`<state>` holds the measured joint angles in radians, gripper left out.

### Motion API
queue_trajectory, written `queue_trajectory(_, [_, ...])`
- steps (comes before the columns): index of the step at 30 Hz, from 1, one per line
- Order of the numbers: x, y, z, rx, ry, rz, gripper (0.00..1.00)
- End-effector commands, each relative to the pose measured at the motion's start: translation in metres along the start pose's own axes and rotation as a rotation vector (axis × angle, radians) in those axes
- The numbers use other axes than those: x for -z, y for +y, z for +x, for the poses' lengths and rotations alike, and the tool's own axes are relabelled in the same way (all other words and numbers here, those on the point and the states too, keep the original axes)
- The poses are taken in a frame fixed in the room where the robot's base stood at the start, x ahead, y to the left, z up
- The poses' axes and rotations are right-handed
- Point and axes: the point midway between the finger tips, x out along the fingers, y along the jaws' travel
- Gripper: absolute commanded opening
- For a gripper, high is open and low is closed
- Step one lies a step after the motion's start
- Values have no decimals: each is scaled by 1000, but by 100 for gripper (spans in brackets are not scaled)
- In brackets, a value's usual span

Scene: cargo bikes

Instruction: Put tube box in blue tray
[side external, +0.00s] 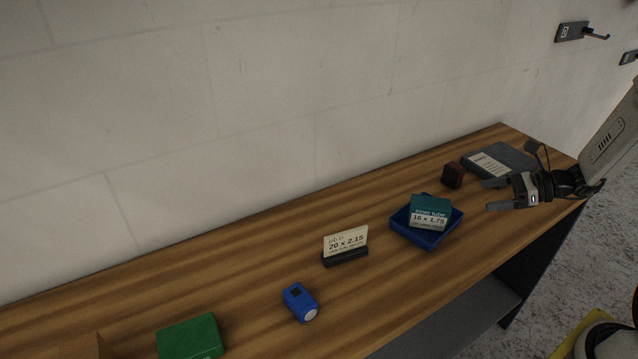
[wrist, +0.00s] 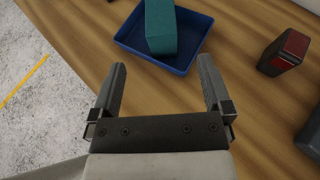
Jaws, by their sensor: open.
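The teal tube box (side external: 431,208), labelled "inner tube 16 x 1.75", is in the blue tray (side external: 399,226) on the wooden bench. It looks slightly tilted; I cannot tell whether it lies flat on the tray floor. In the wrist view the tube box (wrist: 161,28) is inside the blue tray (wrist: 196,52), ahead of my fingers. My gripper (side external: 487,196) is open and empty, to the right of the tray and apart from the box. Its two fingers also show in the wrist view (wrist: 160,82), with bare bench between them.
A card reading "20 x 2.15" in a dark holder (side external: 345,246), a blue device (side external: 301,303) and a green box (side external: 190,338) stand left. The bench's front edge is close to the tray.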

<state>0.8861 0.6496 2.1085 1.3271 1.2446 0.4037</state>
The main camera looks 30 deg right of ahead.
Motion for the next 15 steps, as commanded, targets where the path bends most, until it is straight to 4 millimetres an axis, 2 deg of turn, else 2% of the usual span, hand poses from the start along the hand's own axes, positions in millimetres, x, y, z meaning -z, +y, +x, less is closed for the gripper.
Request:
queue_trajectory(8, [-2, 9, 7, -40, 33, -36, 100])
queue_trajectory(11, [-4, 23, 16, -106, 87, -97, 100])
queue_trajectory(15, [-6, 54, 32, -253, 206, -255, 100])
